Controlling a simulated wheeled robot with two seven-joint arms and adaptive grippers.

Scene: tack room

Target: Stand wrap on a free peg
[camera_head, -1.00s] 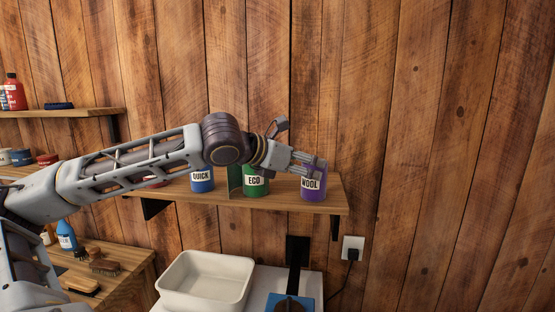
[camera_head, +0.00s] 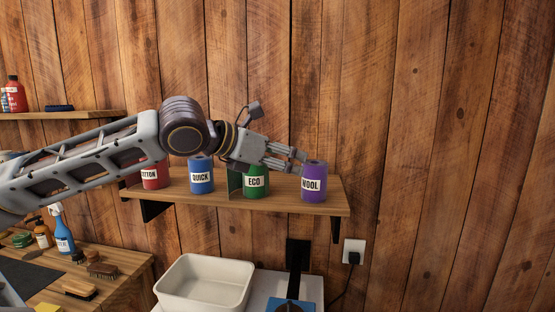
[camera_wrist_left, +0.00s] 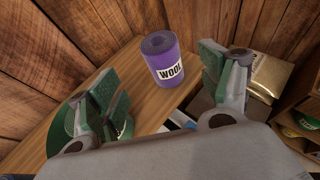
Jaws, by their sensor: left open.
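The purple wrap labelled WOOL (camera_head: 314,184) stands upright at the right end of the wooden shelf (camera_head: 330,206). In the left wrist view the purple wrap (camera_wrist_left: 162,58) sits ahead, between and beyond the two fingers. My left gripper (camera_head: 298,157) is open, just left of the purple wrap and apart from it. The green wrap labelled ECO (camera_head: 255,184), the blue wrap labelled QUICK (camera_head: 201,178) and the red wrap (camera_head: 153,177) stand to its left. No peg shows. My right gripper is not in view.
A white basin (camera_head: 205,283) stands below the shelf. A bench (camera_head: 120,265) at lower left holds brushes and a blue spray bottle (camera_head: 64,236). A socket with a plug (camera_head: 353,252) is on the wall. The wall right of the shelf is bare.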

